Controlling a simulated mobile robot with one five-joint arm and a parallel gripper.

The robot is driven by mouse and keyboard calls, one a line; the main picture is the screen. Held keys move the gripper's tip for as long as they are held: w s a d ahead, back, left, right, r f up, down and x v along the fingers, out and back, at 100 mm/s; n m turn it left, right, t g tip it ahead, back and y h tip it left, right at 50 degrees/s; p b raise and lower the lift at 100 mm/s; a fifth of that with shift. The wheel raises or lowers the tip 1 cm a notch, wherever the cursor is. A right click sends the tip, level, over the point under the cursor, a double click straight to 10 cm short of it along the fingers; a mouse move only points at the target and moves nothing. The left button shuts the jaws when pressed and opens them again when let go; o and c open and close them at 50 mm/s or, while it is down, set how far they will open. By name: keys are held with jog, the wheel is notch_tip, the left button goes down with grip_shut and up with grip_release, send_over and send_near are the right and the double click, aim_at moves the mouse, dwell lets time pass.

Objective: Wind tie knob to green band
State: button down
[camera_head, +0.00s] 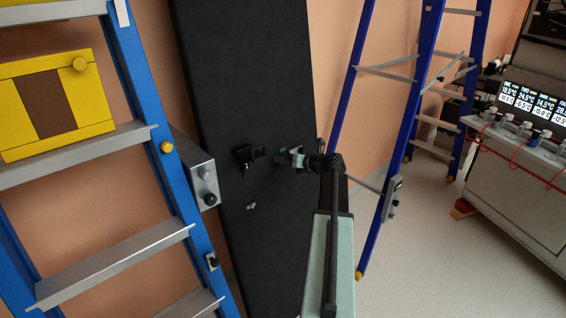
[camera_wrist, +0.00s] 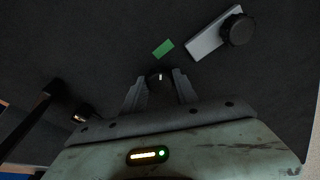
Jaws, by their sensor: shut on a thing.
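The tie knob (camera_wrist: 158,78) is a small dark knob with a white mark, seen in the wrist view on the dark panel. My gripper (camera_wrist: 160,88) is shut on it, one finger at each side. The green band (camera_wrist: 163,48) is a short green strip on the panel just beyond the knob. The knob's white mark shows on its upper side, roughly towards the band; its exact angle is too small to tell. In the head view my gripper (camera_head: 288,157) is against the tall black panel (camera_head: 245,80), and the knob is hidden there.
A grey plate with a black round knob (camera_wrist: 236,30) lies right of the band. A black bracket (camera_head: 248,156) sticks out left of my gripper. A blue ladder (camera_head: 150,110) and grey box (camera_head: 200,165) stand left, another ladder (camera_head: 410,110) right.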

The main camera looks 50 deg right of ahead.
jog(key=shift+m, duration=0.7)
jog(key=shift+y, duration=0.3)
jog(key=c, duration=0.9)
grip_release()
jog(key=shift+c, duration=0.2)
jog(key=shift+s, duration=0.1)
jog(key=p+v, duration=0.2)
jog(key=v, duration=0.5)
jog(key=shift+s, duration=0.35)
